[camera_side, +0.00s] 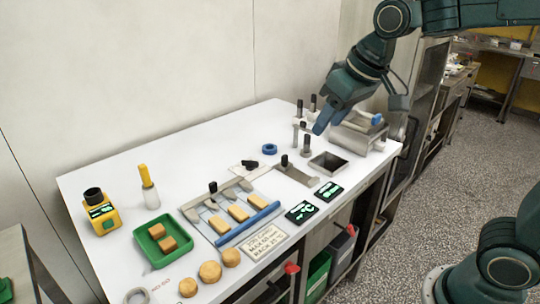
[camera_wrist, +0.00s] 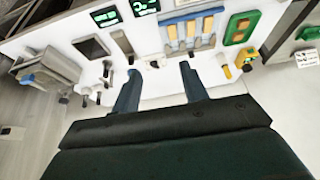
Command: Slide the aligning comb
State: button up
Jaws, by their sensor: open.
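The likely aligning comb (camera_side: 238,188) is a grey toothed bar with an upright black knob, lying along the back of a flat metal plate (camera_side: 203,223). Its teeth reach between the biscuit bars (camera_side: 238,213) on that plate. The comb also shows in the wrist view (camera_wrist: 203,45), beyond my right finger. A blue rail (camera_side: 248,225) runs along the plate's front edge. My gripper (camera_side: 320,128) is open and empty, raised over the back right of the table, well away from the comb. Its two blue fingers are wide apart in the wrist view (camera_wrist: 157,75).
A flat scraper with a black knob (camera_side: 297,173), several upright knobbed posts (camera_side: 306,146), a square opening (camera_side: 328,163) and a metal machine (camera_side: 358,135) stand at the right. A green tray (camera_side: 151,256), yellow device (camera_side: 101,212) and bottle (camera_side: 149,193) stand at the left. The table's back middle is clear.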

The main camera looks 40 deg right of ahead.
jog(key=w+a+f, duration=0.2)
jog(key=w, duration=0.4)
jog(key=w+a+f, duration=0.2)
jog(key=w+a, duration=0.1)
jog(key=w, duration=0.4)
send_near(213, 183)
jog(key=shift+g, duration=0.4)
jog(key=v, duration=0.4)
jog(key=shift+w+a+r, duration=0.1)
jog(key=shift+w+r, duration=0.1)
jog(key=shift+r, duration=0.15)
jog(key=x, duration=1.3)
jog(key=shift+w+f, duration=0.15)
jog(key=shift+f, duration=0.15)
grip_shut()
